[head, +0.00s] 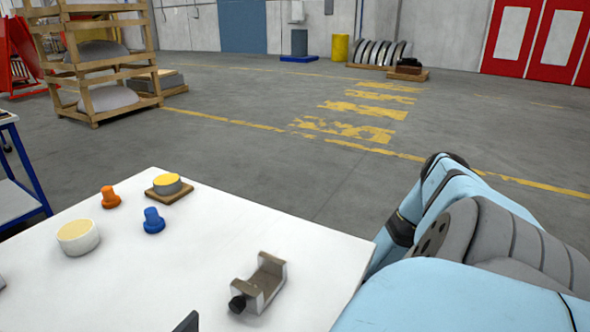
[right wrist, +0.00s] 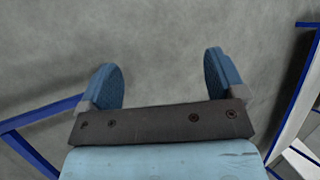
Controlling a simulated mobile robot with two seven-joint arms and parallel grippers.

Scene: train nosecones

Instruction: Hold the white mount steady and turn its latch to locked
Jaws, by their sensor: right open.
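The mount (head: 266,279) is a pale, whitish-grey U-shaped bracket standing on the white table near its front right part in the head view. A black knob (head: 238,303), which looks like its latch, sticks out at its lower left; its locked or unlocked state cannot be read. My right gripper (right wrist: 164,85) is open and empty in the right wrist view, its blue-padded fingers wide apart over grey floor. It is away from the mount, which that view does not show. In the head view my right gripper is hidden. My left gripper is not recognisable in either view.
On the white table (head: 330,245) stand an orange knob piece (head: 110,198), a blue one (head: 153,221), a yellow-topped white cylinder (head: 77,238) and a yellow-topped disc (head: 167,184) on a brown base. A dark piece (head: 187,322) shows at the bottom edge. My right arm borders the table's right.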

